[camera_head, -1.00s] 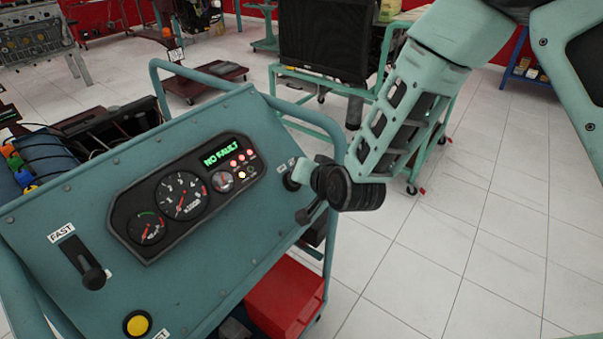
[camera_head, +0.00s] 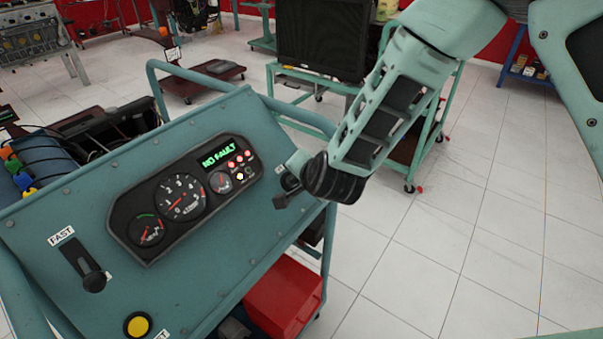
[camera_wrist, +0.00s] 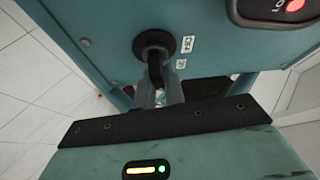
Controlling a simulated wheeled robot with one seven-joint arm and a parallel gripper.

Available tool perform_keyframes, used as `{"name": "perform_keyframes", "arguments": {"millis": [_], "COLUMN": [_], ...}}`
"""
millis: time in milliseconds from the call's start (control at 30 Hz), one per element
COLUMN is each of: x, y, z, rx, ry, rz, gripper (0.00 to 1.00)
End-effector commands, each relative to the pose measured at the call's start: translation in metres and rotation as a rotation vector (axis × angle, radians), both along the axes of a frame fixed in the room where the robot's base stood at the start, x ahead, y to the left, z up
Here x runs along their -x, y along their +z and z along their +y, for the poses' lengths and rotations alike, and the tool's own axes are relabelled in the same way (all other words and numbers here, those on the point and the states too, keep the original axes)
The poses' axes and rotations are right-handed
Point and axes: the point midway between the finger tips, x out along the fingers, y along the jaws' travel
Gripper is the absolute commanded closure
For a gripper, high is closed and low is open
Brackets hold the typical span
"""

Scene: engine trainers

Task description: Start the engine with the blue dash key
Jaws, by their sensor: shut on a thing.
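The teal dash panel (camera_head: 200,270) tilts toward me in the head view. A round black key switch (camera_wrist: 154,45) sits near its right edge. A dark key (camera_wrist: 155,70) stands in the switch and reaches back between my fingers. My gripper (camera_wrist: 167,88) is shut on this key. No clear blue shows on its visible part. In the head view my gripper (camera_head: 286,190) is at the panel's right edge and hides most of the switch. The gauge cluster (camera_head: 183,196) has a green "NO FAULT" display (camera_head: 219,153) and lit lamps (camera_head: 240,161).
A black throttle lever (camera_head: 94,281) marked FAST and a yellow button (camera_head: 137,325) are on the panel's left part. A rail (camera_head: 185,72) runs behind the panel. A red box (camera_head: 283,298) sits below. Open tiled floor (camera_head: 440,250) lies to the right.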

Motion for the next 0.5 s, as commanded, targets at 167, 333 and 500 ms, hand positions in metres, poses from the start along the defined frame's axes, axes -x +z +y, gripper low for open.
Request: {"name": "perform_keyframes", "arguments": {"millis": [167,333,500], "x": [0.0105,0.0104,0.0069], "y": [-0.0073,-0.0072,-0.0047], "z": [0.0064,0.0063,0.0042], "rx": [0.001,0.001,0.001], "ry": [0.022,0.023,0.017], "rz": [0.025,0.024,0.017], "gripper": [1.00,0.67,0.67]}}
